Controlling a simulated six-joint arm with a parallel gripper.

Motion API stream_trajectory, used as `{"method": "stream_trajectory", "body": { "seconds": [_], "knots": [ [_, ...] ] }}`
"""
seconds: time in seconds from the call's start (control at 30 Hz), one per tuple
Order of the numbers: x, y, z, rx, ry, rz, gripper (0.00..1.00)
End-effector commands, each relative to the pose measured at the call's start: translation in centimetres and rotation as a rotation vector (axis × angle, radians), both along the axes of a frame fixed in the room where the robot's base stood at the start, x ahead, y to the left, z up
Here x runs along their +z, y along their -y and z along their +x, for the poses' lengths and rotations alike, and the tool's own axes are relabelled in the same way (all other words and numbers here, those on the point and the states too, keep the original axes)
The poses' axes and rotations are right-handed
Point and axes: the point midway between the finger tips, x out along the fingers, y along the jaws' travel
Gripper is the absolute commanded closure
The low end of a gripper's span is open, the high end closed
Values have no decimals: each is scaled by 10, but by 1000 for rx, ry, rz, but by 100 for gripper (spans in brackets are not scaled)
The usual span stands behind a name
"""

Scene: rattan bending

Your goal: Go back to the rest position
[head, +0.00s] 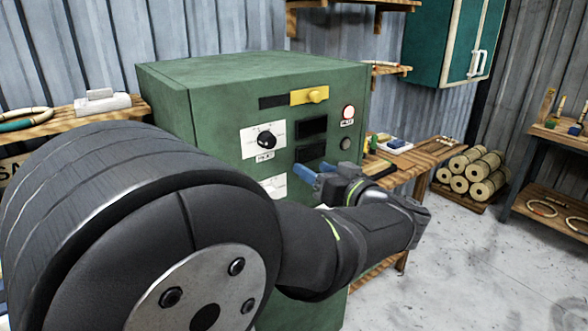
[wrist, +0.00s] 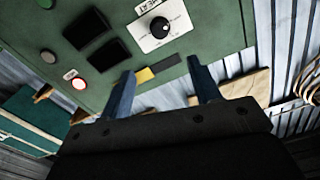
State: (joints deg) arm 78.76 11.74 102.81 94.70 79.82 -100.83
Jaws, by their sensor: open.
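My gripper (head: 318,181) is in front of the green control cabinet (head: 215,90), low on its front face. Its two blue fingers are apart with nothing seen between them. In the wrist view my gripper (wrist: 160,88) shows its fingers spread toward the cabinet's edge. The cabinet front carries a black dial (head: 266,140) on a white plate, two dark windows (head: 312,129), a yellow slider (head: 310,96) and a round red-ringed button (head: 348,112). My arm hides the lower left of the cabinet front. I cannot tell whether the fingers touch the cabinet.
A wooden bench (head: 433,152) with small items stands behind the cabinet at right. Rolled bundles (head: 474,172) are stacked on the floor beyond. A shelf unit (head: 551,140) stands at far right, and a teal wall cabinet (head: 440,40) hangs above. The concrete floor (head: 470,260) at right is clear.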

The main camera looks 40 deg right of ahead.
Motion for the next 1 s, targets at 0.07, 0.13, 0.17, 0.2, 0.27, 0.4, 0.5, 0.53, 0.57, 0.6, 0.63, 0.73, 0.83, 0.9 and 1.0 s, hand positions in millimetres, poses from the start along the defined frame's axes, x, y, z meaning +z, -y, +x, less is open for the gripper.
{"method": "stream_trajectory", "body": {
  "seconds": [0.07, 0.13, 0.17, 0.2, 0.27, 0.4, 0.5, 0.53, 0.57, 0.6, 0.63, 0.73, 0.83, 0.9, 1.0],
  "knots": [
    [0, 0, 0, 0, 0, 0, 43],
    [0, 0, 0, 0, 0, 0, 43],
    [0, 0, 0, 0, 0, 0, 43],
    [0, 0, 0, 0, 0, 0, 43],
    [0, 0, 0, 0, 0, 0, 43],
    [0, 0, 2, 0, 0, 0, 43],
    [0, 0, 7, 0, -1, 0, 43],
    [0, 0, 10, 1, -1, 0, 43],
    [-1, 0, 13, 1, -1, 0, 43],
    [-1, 0, 18, 3, -1, 0, 43],
    [-1, 0, 23, 3, -1, 1, 43],
    [-1, 0, 39, 3, 0, 0, 43],
    [0, -1, 58, 3, 0, 0, 43],
    [-1, -1, 70, 3, 0, 1, 43],
    [0, -1, 89, 4, 0, 0, 43]
  ]
}}
